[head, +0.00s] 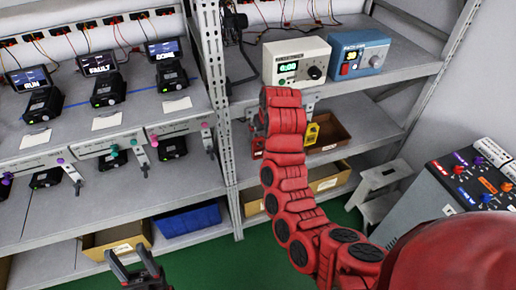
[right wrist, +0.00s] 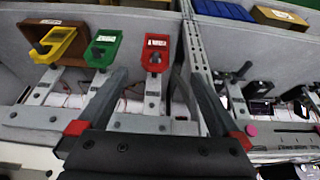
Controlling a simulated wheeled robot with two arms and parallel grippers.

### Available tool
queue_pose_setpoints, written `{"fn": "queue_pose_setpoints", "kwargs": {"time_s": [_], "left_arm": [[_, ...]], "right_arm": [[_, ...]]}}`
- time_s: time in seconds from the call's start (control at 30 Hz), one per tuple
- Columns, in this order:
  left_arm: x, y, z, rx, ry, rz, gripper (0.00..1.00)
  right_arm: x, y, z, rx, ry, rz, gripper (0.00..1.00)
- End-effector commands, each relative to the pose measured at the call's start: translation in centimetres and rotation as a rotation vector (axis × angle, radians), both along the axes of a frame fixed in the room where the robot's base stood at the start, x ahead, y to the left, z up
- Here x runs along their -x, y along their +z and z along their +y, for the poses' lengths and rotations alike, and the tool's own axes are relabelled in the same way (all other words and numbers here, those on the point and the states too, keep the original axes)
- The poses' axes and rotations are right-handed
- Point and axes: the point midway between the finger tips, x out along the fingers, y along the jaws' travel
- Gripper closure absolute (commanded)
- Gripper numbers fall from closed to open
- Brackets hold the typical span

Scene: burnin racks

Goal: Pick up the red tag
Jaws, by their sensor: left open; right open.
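The red tag (right wrist: 155,52), with a white label and an opening in its body, hangs on a grey bracket in the right wrist view. It also shows in the head view (head: 258,148), partly hidden by my red right arm. My right gripper (right wrist: 157,74) is open, its two fingers pointing at the red tag, one to each side in the picture. Nothing is held, and I cannot tell how far the tips are from it. In the head view my right gripper is mostly hidden behind the arm. My left gripper (head: 140,268) is open and empty at the bottom.
A green tag (right wrist: 103,48) and a yellow tag (right wrist: 57,45) hang beside the red one. A metal rack post (head: 217,100) stands close by. Cardboard bins (head: 328,178) and a blue bin (head: 188,220) sit on lower shelves. A grey control cabinet (head: 465,185) stands at right.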

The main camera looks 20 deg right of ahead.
Motion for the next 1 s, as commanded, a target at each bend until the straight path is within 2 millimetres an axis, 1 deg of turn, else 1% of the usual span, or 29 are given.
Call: {"fn": "queue_pose_setpoints", "kwargs": {"time_s": [0.03,0.07,0.1,0.13,0.2,0.53,0.7,1.0], "left_arm": [[0.0,-1.0,0.0,0.0,0.0,0.0,0.45],[0.0,-1.3,0.0,0.0,0.0,0.0,0.45],[0.0,-0.2,0.0,0.0,0.0,0.001,0.45],[0.0,0.3,0.0,0.0,0.0,0.001,0.45],[0.0,1.0,0.0,0.0,0.0,-0.001,0.45],[0.0,2.9,0.0,0.0,0.0,0.0,0.45],[0.0,3.4,0.0,0.0,0.0,0.0,0.45],[0.0,3.7,0.0,0.0,0.0,0.0,0.45]], "right_arm": [[-0.3,-1.5,0.0,0.004,0.001,0.004,0.0],[-0.5,-2.1,0.0,0.002,0.0,0.004,0.0],[-0.7,-2.1,-0.2,0.001,-0.004,0.008,0.0],[-1.0,-2.4,-0.1,0.0,-0.002,0.007,0.0],[-1.4,-3.7,0.0,-0.001,-0.001,0.008,0.0],[-3.3,-8.2,0.0,0.001,-0.001,0.003,0.0],[-4.1,-9.6,0.0,0.002,-0.001,0.0,0.0],[-4.5,-10.5,0.0,0.002,-0.001,-0.004,0.0]]}}
